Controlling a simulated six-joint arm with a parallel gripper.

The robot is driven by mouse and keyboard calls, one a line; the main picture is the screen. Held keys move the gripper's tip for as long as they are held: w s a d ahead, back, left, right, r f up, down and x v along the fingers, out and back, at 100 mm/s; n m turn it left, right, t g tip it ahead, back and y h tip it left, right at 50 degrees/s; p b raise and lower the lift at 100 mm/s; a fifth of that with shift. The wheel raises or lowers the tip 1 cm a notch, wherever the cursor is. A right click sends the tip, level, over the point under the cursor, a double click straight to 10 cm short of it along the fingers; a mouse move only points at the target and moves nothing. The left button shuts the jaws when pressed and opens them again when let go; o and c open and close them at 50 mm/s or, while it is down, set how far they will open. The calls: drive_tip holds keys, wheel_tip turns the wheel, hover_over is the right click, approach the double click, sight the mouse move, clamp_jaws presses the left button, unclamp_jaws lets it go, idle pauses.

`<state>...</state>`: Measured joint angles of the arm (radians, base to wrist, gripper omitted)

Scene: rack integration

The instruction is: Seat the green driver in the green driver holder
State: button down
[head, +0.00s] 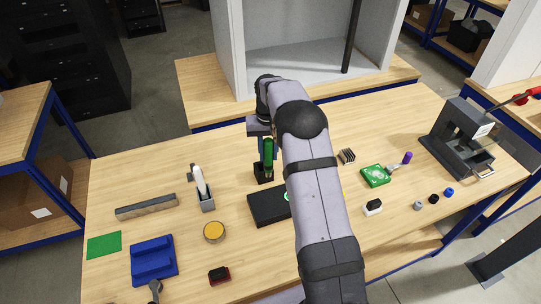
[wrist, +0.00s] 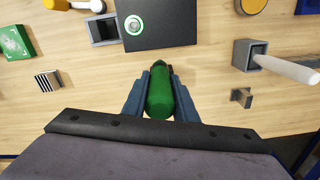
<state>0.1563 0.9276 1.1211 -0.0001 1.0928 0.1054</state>
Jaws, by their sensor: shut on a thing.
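The green driver (head: 268,152) is upright or nearly so in my gripper, left of my arm in the head view. In the wrist view the green driver (wrist: 160,96) sits between the two blue-grey fingers of my gripper (wrist: 160,88), which is shut on it. Its lower end is hidden. A dark shape (head: 263,174) shows under it in the head view; I cannot tell whether this is a holder or part of my gripper. An empty, square grey holder (wrist: 103,30) stands beside the black box in the wrist view; my arm hides that spot in the head view.
The black box (head: 266,207) with a green ring is close by. A grey holder (head: 207,204) with a white-handled tool (head: 199,180) stands left. A green board (head: 375,176), a finned part (head: 347,156) and a dark press-like fixture (head: 462,135) lie right.

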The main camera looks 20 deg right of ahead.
drive_tip(key=shift+w, duration=2.8)
wheel_tip(320, 180, down, 7)
drive_tip(key=b, duration=0.3)
idle(2.8)
drive_tip(key=c, duration=1.4)
unclamp_jaws()
drive_tip(key=shift+o, duration=0.2)
wheel_tip(320, 180, up, 7)
drive_tip(key=shift+r, duration=0.2)
